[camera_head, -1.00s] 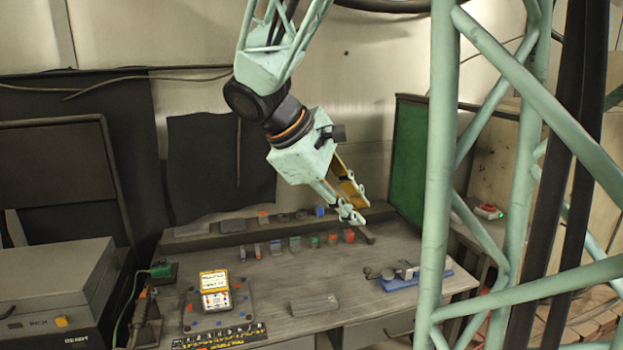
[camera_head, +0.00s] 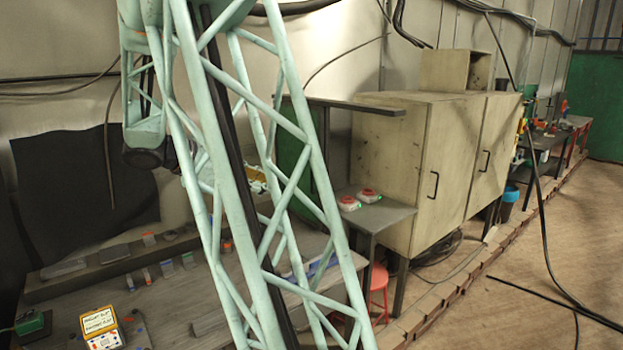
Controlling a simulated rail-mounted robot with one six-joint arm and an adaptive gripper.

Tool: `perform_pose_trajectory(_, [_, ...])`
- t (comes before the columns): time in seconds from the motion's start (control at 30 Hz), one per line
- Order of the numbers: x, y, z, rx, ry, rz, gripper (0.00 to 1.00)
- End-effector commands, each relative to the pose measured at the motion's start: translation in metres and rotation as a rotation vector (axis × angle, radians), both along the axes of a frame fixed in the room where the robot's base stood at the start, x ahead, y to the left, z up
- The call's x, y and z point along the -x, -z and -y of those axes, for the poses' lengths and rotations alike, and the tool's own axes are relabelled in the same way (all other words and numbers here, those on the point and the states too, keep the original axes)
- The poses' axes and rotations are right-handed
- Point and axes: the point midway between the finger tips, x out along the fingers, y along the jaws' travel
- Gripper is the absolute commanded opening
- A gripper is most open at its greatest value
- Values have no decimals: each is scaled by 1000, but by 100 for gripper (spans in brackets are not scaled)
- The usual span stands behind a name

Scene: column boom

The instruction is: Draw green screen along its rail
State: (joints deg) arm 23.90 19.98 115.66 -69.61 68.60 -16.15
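A dark green panel (camera_head: 293,133) stands upright at the right end of the workbench, partly hidden behind my lattice column. A larger green surface (camera_head: 600,105) stands far off at the right edge, beyond the benches. I cannot tell which of the two is the green screen, and no rail is clear on either. My gripper (camera_head: 256,180) is mostly hidden behind the column.
The workbench (camera_head: 170,310) carries a yellow-labelled box (camera_head: 100,326) and several small blocks. A side table (camera_head: 375,215) holds two red-topped boxes. Beige cabinets (camera_head: 430,160) stand right of it, with a red stool (camera_head: 378,285) below. The floor at right is open, crossed by dark cables.

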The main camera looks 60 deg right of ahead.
Motion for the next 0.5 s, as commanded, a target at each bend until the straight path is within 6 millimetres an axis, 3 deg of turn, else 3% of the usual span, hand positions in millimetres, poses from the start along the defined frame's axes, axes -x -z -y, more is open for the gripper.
perform_pose_trajectory(0.5, [-34, 25, 102, 108, -75, -220, 19])
